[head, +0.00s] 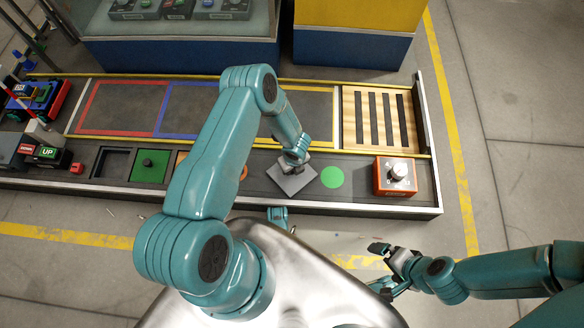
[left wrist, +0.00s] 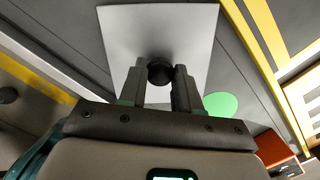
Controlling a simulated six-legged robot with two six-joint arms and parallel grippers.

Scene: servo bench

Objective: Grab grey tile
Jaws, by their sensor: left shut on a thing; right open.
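The grey tile (head: 291,184) is a flat square with a dark knob, at the front strip of the bench, left of a green disc. In the left wrist view the tile (left wrist: 196,30) fills the top middle, and its black knob (left wrist: 160,73) sits between the fingers. My left gripper (head: 297,160) is shut on the knob from above. It also shows in the left wrist view (left wrist: 159,85). Whether the tile touches the bench I cannot tell. My right gripper (head: 384,268) is open and empty, off the bench's front edge at lower right.
The green disc (head: 332,177) lies just right of the tile. An orange box with a white knob (head: 396,176) stands farther right. A green tile with a knob (head: 149,166) is at left. A slotted wooden board (head: 348,120) is at back right. My left arm hides part of the bench.

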